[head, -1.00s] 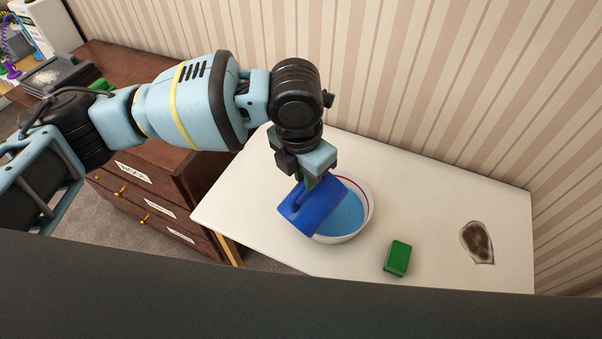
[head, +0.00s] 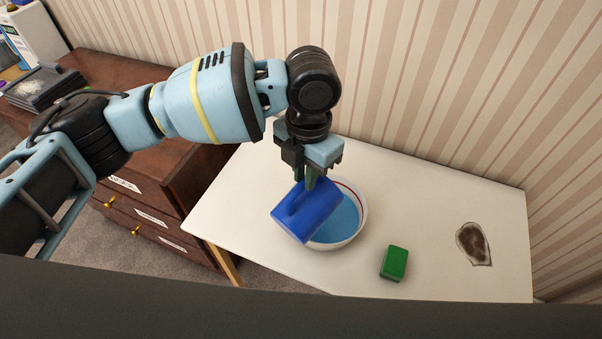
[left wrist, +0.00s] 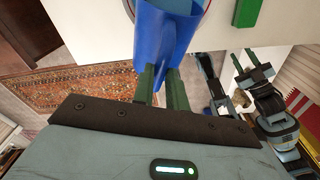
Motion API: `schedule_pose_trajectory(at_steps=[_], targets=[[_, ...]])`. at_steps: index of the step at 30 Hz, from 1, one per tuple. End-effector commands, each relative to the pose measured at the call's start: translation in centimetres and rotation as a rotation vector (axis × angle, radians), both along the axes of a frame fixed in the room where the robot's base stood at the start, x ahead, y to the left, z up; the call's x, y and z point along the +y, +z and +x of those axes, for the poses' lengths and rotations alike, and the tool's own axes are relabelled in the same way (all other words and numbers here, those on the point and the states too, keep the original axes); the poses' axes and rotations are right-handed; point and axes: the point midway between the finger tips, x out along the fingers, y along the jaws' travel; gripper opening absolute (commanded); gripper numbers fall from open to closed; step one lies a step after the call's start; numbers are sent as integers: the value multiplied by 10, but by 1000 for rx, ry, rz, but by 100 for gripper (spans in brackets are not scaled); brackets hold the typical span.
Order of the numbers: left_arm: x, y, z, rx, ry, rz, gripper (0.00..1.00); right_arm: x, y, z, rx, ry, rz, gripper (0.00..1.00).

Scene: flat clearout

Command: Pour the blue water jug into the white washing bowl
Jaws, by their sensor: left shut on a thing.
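The blue water jug (head: 304,213) is tilted over the left side of the white washing bowl (head: 360,226) in the head view. The bowl has a red line inside and holds blue water (head: 337,222). My left gripper (head: 312,182) is shut on the jug from above. The left wrist view shows the jug (left wrist: 165,38) between the two green fingers (left wrist: 160,86). The jug's mouth and any stream from it are hidden in the head view.
The bowl stands on a white table (head: 430,210) against a striped wall. A green block (head: 394,263) lies right of the bowl, and a dark stain-like patch (head: 473,244) is farther right. A brown drawer cabinet (head: 150,200) stands left of the table.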

Motion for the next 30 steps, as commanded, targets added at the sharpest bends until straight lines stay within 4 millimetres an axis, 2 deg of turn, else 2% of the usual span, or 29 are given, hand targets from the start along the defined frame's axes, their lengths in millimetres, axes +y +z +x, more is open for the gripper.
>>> schedule_pose_trajectory(at_steps=[14, 30], targets=[[-1, 2, 1, 5, 0, 4, 0, 0, -5, -3, 13, 0, -1, 36], [-13, 10, 16, 100, 0, 76, 0, 1, -23, -21, 62, 2, 1, 36]])
